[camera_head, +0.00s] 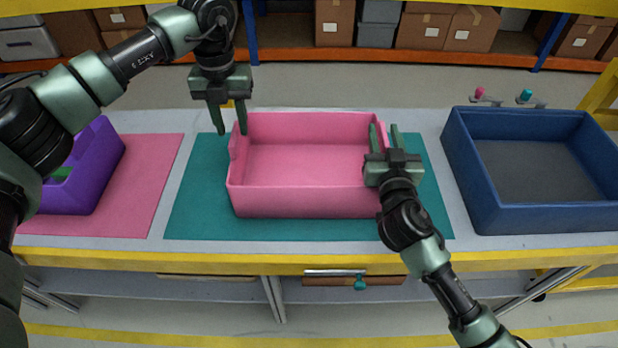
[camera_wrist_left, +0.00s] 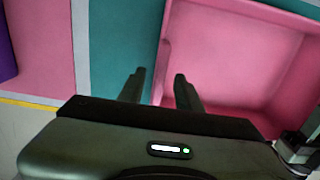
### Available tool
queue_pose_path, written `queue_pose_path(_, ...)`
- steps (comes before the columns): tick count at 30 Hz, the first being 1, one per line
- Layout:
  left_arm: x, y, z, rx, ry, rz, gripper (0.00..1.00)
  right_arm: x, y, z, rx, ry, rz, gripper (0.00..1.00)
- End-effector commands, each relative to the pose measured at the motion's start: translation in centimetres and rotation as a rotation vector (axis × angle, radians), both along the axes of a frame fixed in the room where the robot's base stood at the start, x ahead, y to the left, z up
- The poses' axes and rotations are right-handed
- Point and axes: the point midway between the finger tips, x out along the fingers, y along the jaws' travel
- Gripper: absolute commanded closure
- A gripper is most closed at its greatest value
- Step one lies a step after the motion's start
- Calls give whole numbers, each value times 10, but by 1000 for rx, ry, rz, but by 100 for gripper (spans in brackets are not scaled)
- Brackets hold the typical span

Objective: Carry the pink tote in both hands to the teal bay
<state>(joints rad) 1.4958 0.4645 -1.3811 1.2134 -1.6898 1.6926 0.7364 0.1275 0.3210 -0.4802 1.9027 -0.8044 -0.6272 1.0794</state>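The pink tote (camera_head: 305,203) is upright and empty. It appears to rest on the teal bay (camera_head: 195,215), a flat teal mat in the middle of the workbench. My left gripper (camera_head: 230,131) is open at the tote's left end, one finger outside and one on the inner side of the left wall. In the left wrist view, the tote (camera_wrist_left: 240,55) has its left rim between the spread fingers (camera_wrist_left: 157,82). My right gripper (camera_head: 384,127) is open at the tote's right end, with its fingers apart on either side of the right wall. Contact with the walls cannot be told.
A purple bin (camera_head: 98,170) stands on a pink mat (camera_head: 150,175) at left. A blue bin (camera_head: 520,213) stands at right, with small pink and teal knobbed parts behind it. Shelves with cardboard boxes (camera_head: 424,28) are at the back. The bench has a yellow front edge (camera_head: 300,264).

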Motion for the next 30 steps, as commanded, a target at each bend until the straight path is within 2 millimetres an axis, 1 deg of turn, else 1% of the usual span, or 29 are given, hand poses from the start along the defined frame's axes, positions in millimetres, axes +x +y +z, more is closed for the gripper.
queue_pose_path(1,1,-1,13,-1,-4,0,66,0,0,0,0,0,0,66)
queue_pose_path(3,1,-1,28,-1,-4,0,66,0,0,0,0,0,0,66)
queue_pose_path(6,1,0,49,-1,-4,1,66,0,0,0,0,0,0,66)
queue_pose_path(9,0,0,66,-1,-2,1,66,0,0,0,0,0,0,66)
queue_pose_path(12,0,0,77,0,-2,2,66,0,0,0,0,0,0,66)
queue_pose_path(17,0,0,85,1,0,1,66,-4,0,-1,1,1,1,66)
queue_pose_path(20,0,0,86,0,0,1,66,-15,1,-1,2,2,1,66)
queue_pose_path(23,0,0,86,0,0,1,66,-34,0,-2,2,3,1,66)
queue_pose_path(30,0,0,85,0,0,1,66,-86,0,-2,4,4,-1,66)
